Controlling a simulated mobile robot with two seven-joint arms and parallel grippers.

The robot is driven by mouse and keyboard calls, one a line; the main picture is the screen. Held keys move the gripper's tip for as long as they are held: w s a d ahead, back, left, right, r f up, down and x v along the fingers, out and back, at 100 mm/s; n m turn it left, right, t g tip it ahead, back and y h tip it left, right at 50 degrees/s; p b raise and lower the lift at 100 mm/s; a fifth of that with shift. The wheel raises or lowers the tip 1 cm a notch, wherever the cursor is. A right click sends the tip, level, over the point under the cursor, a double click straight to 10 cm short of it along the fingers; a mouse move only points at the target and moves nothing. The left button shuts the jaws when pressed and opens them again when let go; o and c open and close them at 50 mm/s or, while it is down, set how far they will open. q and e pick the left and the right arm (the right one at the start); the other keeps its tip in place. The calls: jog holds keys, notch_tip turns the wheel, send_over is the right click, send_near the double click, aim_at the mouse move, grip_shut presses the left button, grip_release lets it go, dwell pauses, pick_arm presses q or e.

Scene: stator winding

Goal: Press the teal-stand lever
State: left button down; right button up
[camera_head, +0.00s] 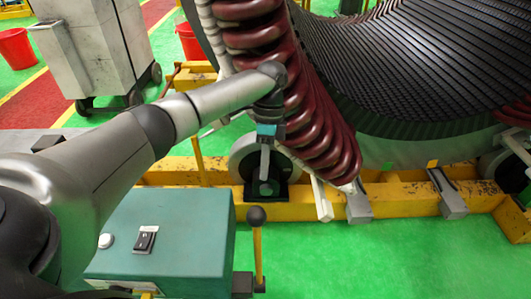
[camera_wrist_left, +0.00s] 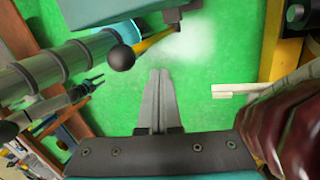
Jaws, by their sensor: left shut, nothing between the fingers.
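The teal stand (camera_head: 165,245) is a box at the lower left of the head view, with a rocker switch and a white button on top. Its lever (camera_head: 257,250) is a yellow rod with a black ball knob (camera_head: 256,215), upright at the box's right side. In the left wrist view the knob (camera_wrist_left: 121,57) and yellow rod (camera_wrist_left: 158,40) lie above and left of my fingertips. My left gripper (camera_head: 264,178) points down, shut and empty, beyond and above the knob, apart from it. Its fingers (camera_wrist_left: 160,74) meet in the wrist view. A small two-pronged gripper (camera_wrist_left: 97,83), apparently my right, shows at left.
The stator with dark red coils (camera_head: 310,120) stands close right of my left gripper. A yellow frame (camera_head: 400,197) with a grey roller (camera_head: 247,158) lies under it. A grey cabinet (camera_head: 95,45) and red buckets (camera_head: 17,47) stand behind. Green floor (camera_head: 390,260) is clear at front right.

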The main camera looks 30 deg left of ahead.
pick_arm(q)
jog(key=shift+s+d+f, duration=0.25)
jog(key=shift+s+f, duration=0.3)
jog(key=shift+s, duration=0.2)
jog(key=shift+s+d+f, duration=0.3)
jog(key=shift+s+f, duration=0.25)
jog(key=shift+s, duration=0.2)
jog(key=shift+s+d+f, duration=0.25)
jog(key=shift+s+f, duration=0.3)
jog(key=shift+s, duration=0.2)
jog(key=shift+s+p, duration=0.1)
jog(key=shift+p, duration=0.3)
